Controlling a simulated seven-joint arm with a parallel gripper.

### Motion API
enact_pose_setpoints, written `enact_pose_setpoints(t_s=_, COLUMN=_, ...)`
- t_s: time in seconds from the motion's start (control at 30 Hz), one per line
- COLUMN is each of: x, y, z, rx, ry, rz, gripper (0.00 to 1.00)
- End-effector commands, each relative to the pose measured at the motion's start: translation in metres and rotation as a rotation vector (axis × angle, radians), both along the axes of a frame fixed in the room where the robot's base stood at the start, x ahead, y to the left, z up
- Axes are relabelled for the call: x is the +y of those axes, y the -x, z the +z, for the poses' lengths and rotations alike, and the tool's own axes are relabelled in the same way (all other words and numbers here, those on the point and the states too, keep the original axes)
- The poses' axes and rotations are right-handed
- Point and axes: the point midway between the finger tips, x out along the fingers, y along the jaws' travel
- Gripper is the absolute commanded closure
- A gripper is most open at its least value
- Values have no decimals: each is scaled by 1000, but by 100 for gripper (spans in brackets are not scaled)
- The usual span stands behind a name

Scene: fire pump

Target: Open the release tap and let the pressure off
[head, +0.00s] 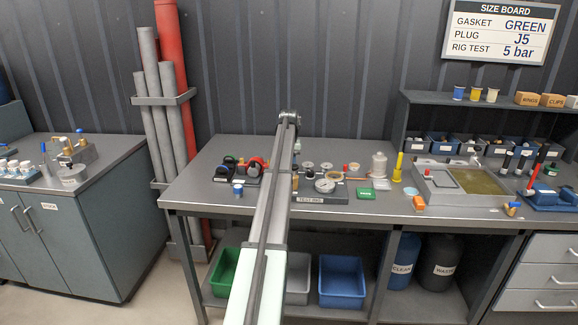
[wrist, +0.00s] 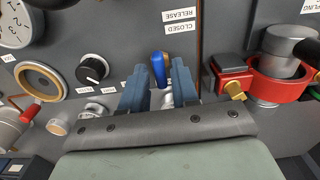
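The release tap's blue lever (wrist: 158,66) shows in the wrist view beside upside-down labels reading RELEASE (wrist: 179,15) and CLOSED (wrist: 181,29). My gripper (wrist: 159,76) is open, with its blue-grey fingers on either side of the lever. Gaps show between lever and fingers, and I cannot tell any contact. The tap's base is partly hidden by the gripper. A white pressure gauge (wrist: 15,24) is cut off at the upper left; its reading is unclear. In the head view the gauge (head: 325,186) sits on the test rig (head: 338,197); my arm hides the tap and gripper.
Close by in the wrist view are a black knob (wrist: 92,69), a brass ring (wrist: 40,82), a red-handled valve (wrist: 26,111) and a red clamp (wrist: 275,82) around a grey fitting.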

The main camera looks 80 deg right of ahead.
Motion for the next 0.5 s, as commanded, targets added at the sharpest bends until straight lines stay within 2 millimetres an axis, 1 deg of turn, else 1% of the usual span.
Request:
enact_pose_setpoints(t_s=0.03, x=0, y=0, z=0, rx=0, ry=0, rz=0, gripper=65)
enact_pose_setpoints(t_s=0.1, x=0, y=0, z=0, rx=0, ry=0, rz=-1, gripper=61)
enact_pose_setpoints(t_s=0.37, x=0, y=0, z=1, rx=0, ry=0, rz=-1, gripper=61)
enact_pose_setpoints(t_s=0.5, x=-1, y=0, z=12, rx=0, ry=2, rz=-1, gripper=61)
